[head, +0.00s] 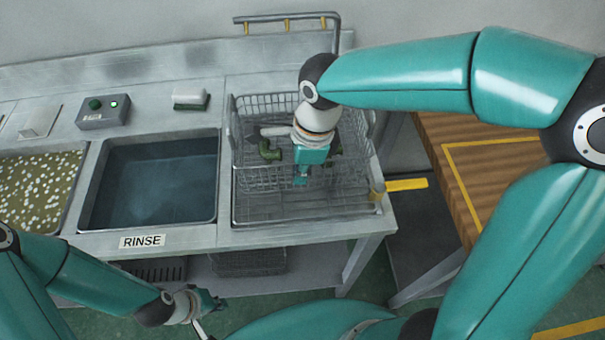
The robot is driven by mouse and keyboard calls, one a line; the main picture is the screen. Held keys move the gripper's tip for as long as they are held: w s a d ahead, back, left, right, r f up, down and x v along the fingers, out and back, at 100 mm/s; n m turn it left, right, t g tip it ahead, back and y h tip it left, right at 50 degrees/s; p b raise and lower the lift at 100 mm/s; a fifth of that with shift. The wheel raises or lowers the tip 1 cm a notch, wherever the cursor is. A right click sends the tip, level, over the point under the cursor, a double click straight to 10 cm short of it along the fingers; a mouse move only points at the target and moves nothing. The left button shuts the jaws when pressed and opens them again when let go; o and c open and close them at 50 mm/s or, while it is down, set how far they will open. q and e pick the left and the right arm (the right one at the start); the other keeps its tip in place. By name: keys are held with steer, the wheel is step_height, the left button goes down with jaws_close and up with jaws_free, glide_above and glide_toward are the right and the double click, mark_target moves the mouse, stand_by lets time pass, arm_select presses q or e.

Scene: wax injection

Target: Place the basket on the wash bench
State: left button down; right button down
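The wire basket (262,105) stands on the right end of the steel wash bench (300,238), right of the rinse tank. Dark green parts (268,150) and a pale piece lie in it. My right gripper (302,181) points down into the basket from above; the arm covers part of the basket's middle and back. Its fingertips are too small to tell whether they are apart or grip anything. My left gripper (213,301) is low in front of the bench, away from the basket; its fingers are unclear.
The rinse tank (150,180) holds dark water, and a tank with white foam bits (35,185) lies left of it. A control box (103,112) and a brush (190,98) sit behind. A wooden table (440,130) stands right. A rail (285,20) rises behind the basket.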

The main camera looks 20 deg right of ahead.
steer(key=shift+f, duration=0.9)
steer(key=shift+f, duration=0.1)
steer(key=c, duration=1.3)
jaws_free()
steer(key=r, duration=0.4)
steer(key=d+r, duration=0.1)
steer(key=r, duration=0.7)
steer(key=shift+s+d, duration=0.3)
steer(key=shift+s, duration=0.1)
